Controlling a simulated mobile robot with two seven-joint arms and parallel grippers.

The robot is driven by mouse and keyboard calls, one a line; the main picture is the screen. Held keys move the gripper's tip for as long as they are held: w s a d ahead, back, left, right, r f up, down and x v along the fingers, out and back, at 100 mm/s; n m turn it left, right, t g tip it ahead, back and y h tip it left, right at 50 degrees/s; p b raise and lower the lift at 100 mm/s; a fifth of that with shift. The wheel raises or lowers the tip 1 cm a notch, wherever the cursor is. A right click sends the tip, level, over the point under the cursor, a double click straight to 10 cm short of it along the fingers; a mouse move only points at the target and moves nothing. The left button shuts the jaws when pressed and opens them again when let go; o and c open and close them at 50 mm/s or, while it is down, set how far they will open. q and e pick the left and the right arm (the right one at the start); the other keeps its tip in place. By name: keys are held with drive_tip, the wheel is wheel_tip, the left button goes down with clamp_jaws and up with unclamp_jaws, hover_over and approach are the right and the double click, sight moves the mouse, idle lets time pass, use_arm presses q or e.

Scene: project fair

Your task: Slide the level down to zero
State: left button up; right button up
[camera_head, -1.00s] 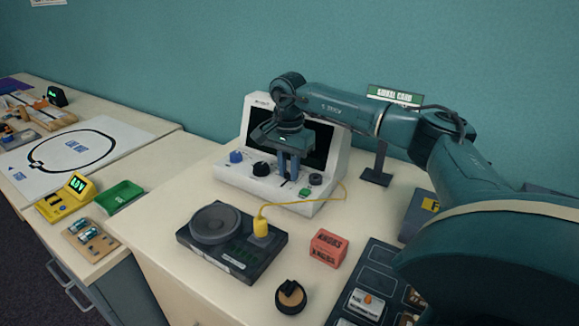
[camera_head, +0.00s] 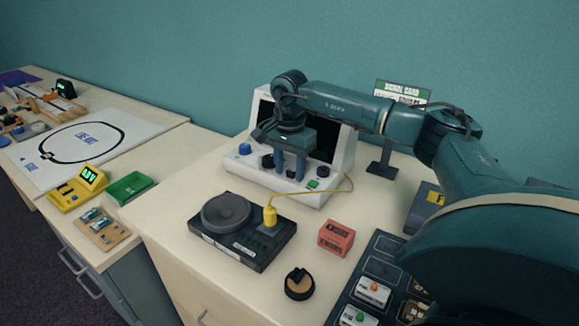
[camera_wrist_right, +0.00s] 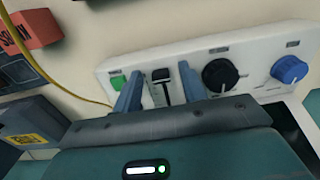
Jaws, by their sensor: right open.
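The white console (camera_head: 258,178) stands at the back of the table with a dark screen. My right gripper (camera_head: 290,174) is over the control panel, fingers pointing down. In the right wrist view, its open fingers (camera_wrist_right: 154,80) stand on either side of the slider, with visible gaps to the cap. In the head view the fingers hide the slider. My left gripper is out of view.
A black knob (camera_wrist_right: 219,74) and a blue knob (camera_wrist_right: 289,69) sit beside the slider, with a green button (camera_wrist_right: 118,83) on the other side. A yellow cable (camera_head: 335,190) runs from the console to a black speaker unit (camera_head: 240,262). A red box (camera_head: 336,238) stands in front.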

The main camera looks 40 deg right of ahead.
sight(289, 171)
drive_tip(key=shift+r, duration=0.15)
wheel_tip(289, 171, up, 13)
idle(0.4)
idle(0.4)
